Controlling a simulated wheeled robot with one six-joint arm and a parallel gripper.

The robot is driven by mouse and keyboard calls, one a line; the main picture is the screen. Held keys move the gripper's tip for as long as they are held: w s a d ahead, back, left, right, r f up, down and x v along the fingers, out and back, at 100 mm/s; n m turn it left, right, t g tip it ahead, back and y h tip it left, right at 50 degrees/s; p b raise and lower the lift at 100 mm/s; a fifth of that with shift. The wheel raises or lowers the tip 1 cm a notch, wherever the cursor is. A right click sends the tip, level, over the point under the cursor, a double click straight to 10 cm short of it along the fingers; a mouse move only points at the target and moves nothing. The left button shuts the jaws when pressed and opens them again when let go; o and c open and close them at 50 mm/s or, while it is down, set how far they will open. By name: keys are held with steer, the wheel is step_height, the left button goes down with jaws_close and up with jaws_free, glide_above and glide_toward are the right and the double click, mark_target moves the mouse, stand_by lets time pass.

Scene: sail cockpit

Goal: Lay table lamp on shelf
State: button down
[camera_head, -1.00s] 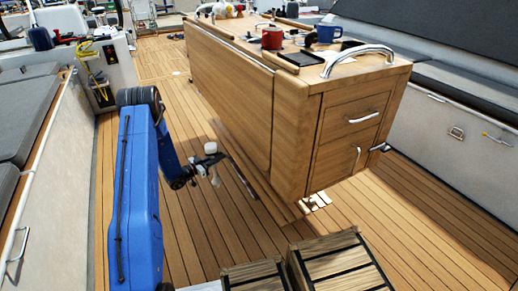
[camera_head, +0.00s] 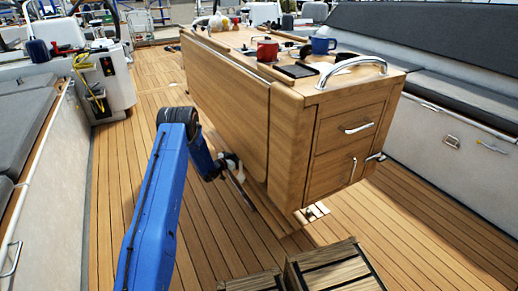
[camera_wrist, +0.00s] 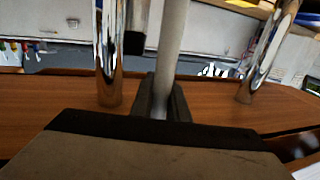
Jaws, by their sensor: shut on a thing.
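My gripper (camera_head: 236,166) is low on the left side of the wooden cockpit table (camera_head: 228,82), small and partly hidden by my arm. In the wrist view its dark fingers (camera_wrist: 160,98) are shut around a pale, slim post (camera_wrist: 173,40), which appears to be the stem of the table lamp. The rest of the lamp is out of sight. I cannot make out which surface is the shelf.
Red mug (camera_head: 267,51), blue mug (camera_head: 323,46) and dark tray (camera_head: 296,70) stand on the table. Two slatted wooden boxes (camera_head: 335,268) are at the front. Chrome posts (camera_wrist: 109,55) rise in the wrist view. Deck (camera_head: 115,190) on the left is clear.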

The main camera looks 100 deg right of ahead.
steer(key=f+x, duration=0.1)
steer(key=x, duration=1)
steer(key=shift+f, duration=0.3)
steer(key=c, duration=1.7)
jaws_free()
